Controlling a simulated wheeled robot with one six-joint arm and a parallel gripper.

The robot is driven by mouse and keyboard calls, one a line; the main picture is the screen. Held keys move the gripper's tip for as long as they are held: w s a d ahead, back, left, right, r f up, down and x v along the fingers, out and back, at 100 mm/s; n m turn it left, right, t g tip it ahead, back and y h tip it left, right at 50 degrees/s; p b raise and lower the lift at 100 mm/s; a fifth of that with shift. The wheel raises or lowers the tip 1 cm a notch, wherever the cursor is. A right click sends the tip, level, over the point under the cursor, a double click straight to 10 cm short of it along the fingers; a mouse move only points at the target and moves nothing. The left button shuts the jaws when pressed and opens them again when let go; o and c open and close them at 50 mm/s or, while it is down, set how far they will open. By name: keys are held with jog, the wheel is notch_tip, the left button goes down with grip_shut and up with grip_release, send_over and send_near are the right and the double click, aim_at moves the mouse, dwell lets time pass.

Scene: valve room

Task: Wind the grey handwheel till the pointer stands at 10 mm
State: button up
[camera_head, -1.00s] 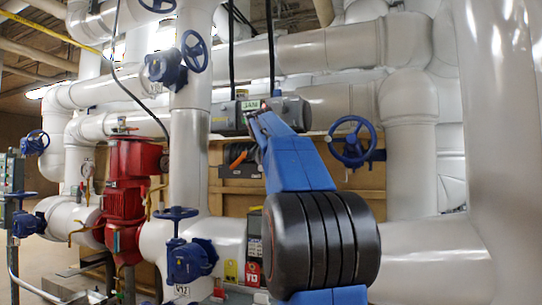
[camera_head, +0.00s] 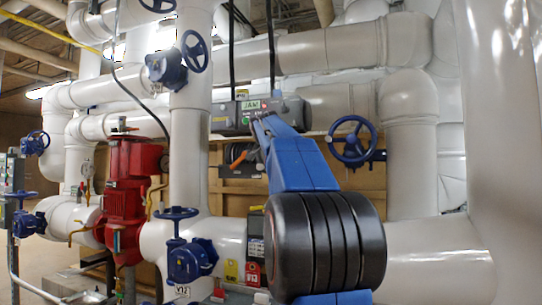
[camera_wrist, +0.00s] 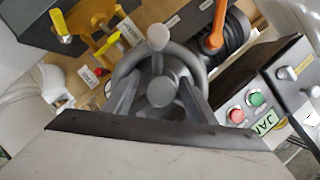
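The grey handwheel (camera_wrist: 127,66) is in the middle of the wrist view, seen nearly face-on. A round knob (camera_wrist: 158,38) stands at the top of its rim in the picture, and a round grey end (camera_wrist: 162,90) shows near its middle. My gripper (camera_wrist: 160,98) is open, with one dark finger on each side of that middle part; I cannot tell whether they touch it. In the head view my gripper (camera_head: 258,122) is small at the end of my blue arm, and the handwheel cannot be made out. No pointer or millimetre scale can be made out.
A grey box with a green button (camera_wrist: 256,98) and a red button (camera_wrist: 236,115) is close on the right. An orange lever (camera_wrist: 216,28) and yellow valve handles (camera_wrist: 61,23) are nearby. Blue handwheels (camera_head: 352,142) and white pipes surround the area in the head view.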

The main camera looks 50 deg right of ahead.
jog(key=shift+a+r, duration=0.1)
jog(key=shift+r, duration=0.05)
jog(key=v, duration=1.7)
jog(key=shift+a, duration=0.15)
jog(key=s+a+f+n+y, duration=0.1)
jog(key=a+f+n+y, duration=0.15)
jog(key=a+f, duration=0.6)
jog(key=s+a+f+n+g+y, duration=0.15)
jog(key=a+f+n, duration=0.3)
jog(key=f, duration=0.65)
jog(key=s+a+f+n+t+y, duration=0.1)
jog(key=a+f+n+y, duration=0.2)
jog(key=a+f, duration=0.55)
jog(key=s+a+f+n+g+y, duration=0.1)
jog(key=s+a+f+n, duration=0.2)
jog(key=f, duration=0.7)
jog(key=s+a+f+n+g+y, duration=0.2)
jog(key=s+a+f, duration=0.4)
jog(key=f, duration=0.5)
jog(key=s+a+f+n+g+y, duration=0.1)
jog(key=s+a+f+n, duration=0.3)
jog(key=s+f, duration=0.4)
notch_tip(320, 180, down, 3)
jog(key=shift+a+f+n, duration=0.1)
jog(key=shift+a+n, duration=0.25)
jog(key=shift+n, duration=0.15)
jog(key=shift+s, duration=0.1)
